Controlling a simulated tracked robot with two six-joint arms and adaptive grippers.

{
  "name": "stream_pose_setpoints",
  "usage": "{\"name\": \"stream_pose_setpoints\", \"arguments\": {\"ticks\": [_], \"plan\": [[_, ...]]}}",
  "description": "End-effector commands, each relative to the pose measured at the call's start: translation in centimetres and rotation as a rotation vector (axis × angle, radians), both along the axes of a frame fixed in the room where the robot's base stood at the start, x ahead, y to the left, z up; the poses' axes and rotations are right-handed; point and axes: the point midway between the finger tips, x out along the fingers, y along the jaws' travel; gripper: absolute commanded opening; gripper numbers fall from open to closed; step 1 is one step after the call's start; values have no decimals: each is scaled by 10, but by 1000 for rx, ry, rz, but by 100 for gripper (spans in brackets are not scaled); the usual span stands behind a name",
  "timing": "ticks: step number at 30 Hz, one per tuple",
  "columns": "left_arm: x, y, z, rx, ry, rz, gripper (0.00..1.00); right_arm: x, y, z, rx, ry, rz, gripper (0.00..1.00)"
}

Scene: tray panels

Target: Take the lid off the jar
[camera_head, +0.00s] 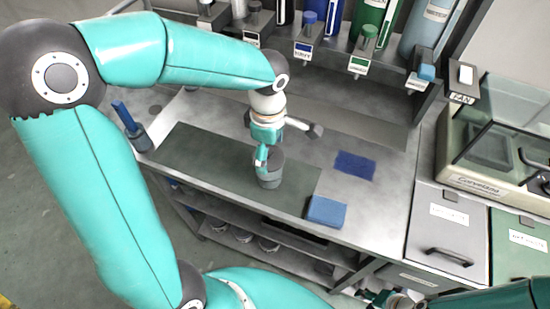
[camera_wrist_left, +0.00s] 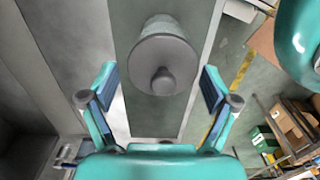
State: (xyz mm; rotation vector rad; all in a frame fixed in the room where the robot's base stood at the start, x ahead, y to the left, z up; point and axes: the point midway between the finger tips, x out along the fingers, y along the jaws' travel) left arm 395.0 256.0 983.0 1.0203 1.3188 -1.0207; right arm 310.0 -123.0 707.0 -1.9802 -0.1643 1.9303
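A grey jar (camera_head: 269,181) stands upright on the dark green mat (camera_head: 215,165). Its round grey lid (camera_wrist_left: 150,58) with a rounded knob (camera_wrist_left: 163,80) faces the camera in the left wrist view. My left gripper (camera_head: 272,148) is just above the jar, partly hiding its top. In the left wrist view the left gripper (camera_wrist_left: 158,88) is open, its fingers wide apart on either side of the lid, with clear gaps. My right gripper (camera_head: 376,297) is partly visible at the bottom edge of the head view; its fingers cannot be made out.
A blue block (camera_head: 326,211) sits near the bench's front edge, and a dark blue pad (camera_head: 355,165) lies right of the jar. Bottles and labelled dispensers line the back. A cup holding a blue-handled tool (camera_head: 125,117) stands at the left corner. Bins are at the right.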

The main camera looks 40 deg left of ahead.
Motion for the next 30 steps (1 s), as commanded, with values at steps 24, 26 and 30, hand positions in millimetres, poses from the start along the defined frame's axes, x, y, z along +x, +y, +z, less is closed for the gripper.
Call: {"name": "stream_pose_setpoints", "arguments": {"ticks": [24,26,30], "plan": [[1,0,-3,1,1,-3,28,0,0,-1,0,0,0,40],[1,0,-2,1,1,-3,28,0,0,-1,0,0,0,40],[2,-1,6,1,-2,-3,6,0,0,-2,0,0,0,40]]}}
